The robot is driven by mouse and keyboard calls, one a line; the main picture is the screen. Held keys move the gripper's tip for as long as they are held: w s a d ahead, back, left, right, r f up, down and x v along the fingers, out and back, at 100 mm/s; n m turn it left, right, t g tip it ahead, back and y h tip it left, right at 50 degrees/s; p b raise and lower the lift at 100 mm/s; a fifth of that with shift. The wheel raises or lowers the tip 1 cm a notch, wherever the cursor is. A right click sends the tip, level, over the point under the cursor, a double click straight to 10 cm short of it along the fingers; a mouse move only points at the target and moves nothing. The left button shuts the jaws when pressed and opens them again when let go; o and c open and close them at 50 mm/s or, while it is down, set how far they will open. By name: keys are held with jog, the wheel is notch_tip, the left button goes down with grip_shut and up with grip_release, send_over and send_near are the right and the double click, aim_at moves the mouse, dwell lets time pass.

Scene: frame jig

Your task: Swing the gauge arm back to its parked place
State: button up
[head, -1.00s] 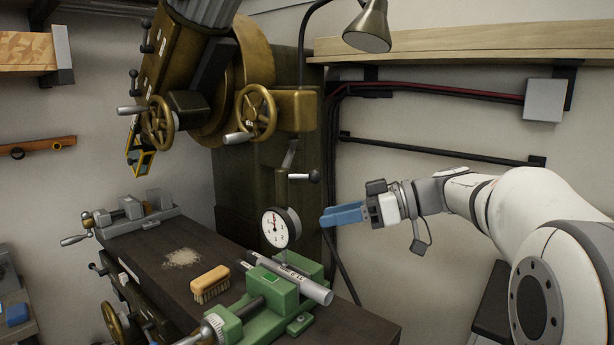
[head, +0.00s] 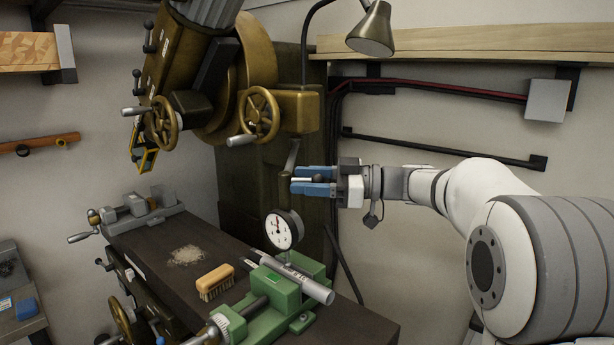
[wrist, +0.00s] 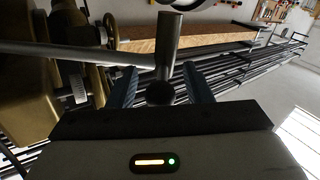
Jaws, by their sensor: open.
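The gauge arm (head: 292,157) hangs from the machine's brass-coloured head, with a round white dial gauge (head: 279,230) at its lower end. The dial hangs just above and behind the green vise on the bench. My gripper (head: 297,181) is open, its blue fingers level and pointing left at the arm's handle. In the wrist view the handle's dark round knob (wrist: 160,93) lies between the two fingers, with a gap on both sides. The grey rod (wrist: 168,40) rises behind the knob. The arm's parked place cannot be told from these views.
The green vise (head: 270,290) holds a grey bar (head: 310,288) below the dial. A wooden brush (head: 215,282) and a pile of chips (head: 186,255) lie on the dark bench. A lamp (head: 371,30) hangs above my gripper.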

jog(key=shift+c, duration=0.5)
grip_shut()
